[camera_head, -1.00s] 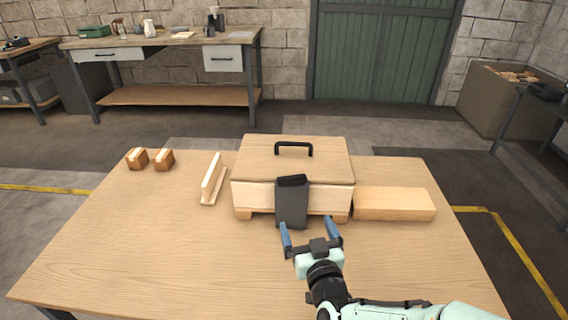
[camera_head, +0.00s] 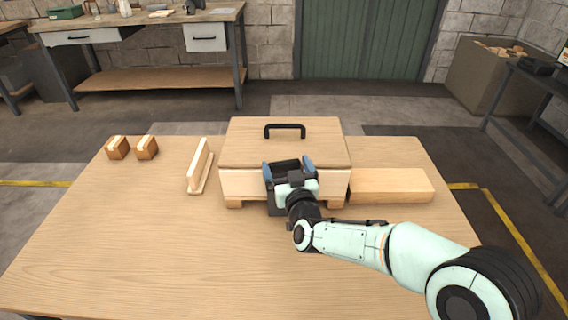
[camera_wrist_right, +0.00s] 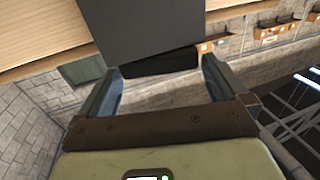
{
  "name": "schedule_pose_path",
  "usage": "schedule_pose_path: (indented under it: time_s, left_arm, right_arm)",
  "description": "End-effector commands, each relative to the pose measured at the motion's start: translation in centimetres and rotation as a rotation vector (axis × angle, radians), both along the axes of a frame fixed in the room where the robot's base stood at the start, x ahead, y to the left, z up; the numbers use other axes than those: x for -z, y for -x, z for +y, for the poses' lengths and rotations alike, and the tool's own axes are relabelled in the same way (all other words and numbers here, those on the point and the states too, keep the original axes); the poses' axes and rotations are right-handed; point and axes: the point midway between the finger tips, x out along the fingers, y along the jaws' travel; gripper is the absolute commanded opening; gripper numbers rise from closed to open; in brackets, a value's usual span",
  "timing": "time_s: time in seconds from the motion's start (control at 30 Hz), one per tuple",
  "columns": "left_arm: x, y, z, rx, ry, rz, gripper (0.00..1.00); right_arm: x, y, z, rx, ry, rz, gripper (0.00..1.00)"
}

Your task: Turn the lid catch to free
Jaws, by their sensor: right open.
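A wooden box (camera_head: 235,184) with a hinged-looking lid (camera_head: 245,145) and a black handle (camera_head: 285,127) stands on the table, lid down. The lid catch (camera_head: 286,165) is a black tab above a dark grey plate on the box's front, partly hidden by my right gripper. My right gripper (camera_head: 288,168) is open at the catch, a finger on each side. In the right wrist view the black tab (camera_wrist_right: 160,63) lies between the spread fingers (camera_wrist_right: 161,66), below the grey plate (camera_wrist_right: 145,28); I cannot tell whether they touch it. My left gripper is not in view.
A wooden block (camera_head: 392,186) lies right of the box. A wooden rail piece (camera_head: 199,168) and two small brown blocks (camera_head: 117,148) (camera_head: 147,147) are left of it. The front and left of the table (camera_head: 130,245) are clear.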

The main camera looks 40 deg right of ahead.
Motion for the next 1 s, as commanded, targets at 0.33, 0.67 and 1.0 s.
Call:
schedule_pose_path:
  time_s: [0.33, 0.67, 1.0]
  left_arm:
    - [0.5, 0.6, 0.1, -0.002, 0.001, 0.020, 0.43]
    - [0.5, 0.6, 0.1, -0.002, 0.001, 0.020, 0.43]
    - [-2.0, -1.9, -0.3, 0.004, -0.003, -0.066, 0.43]
  right_arm:
    - [0.0, -2.1, -1.0, 0.000, 0.000, 0.000, 1.00]
    - [0.0, -2.0, -1.0, 0.000, 0.000, 0.000, 0.63]
    - [-0.3, -2.2, -0.8, 0.111, -0.004, -0.004, 0.64]
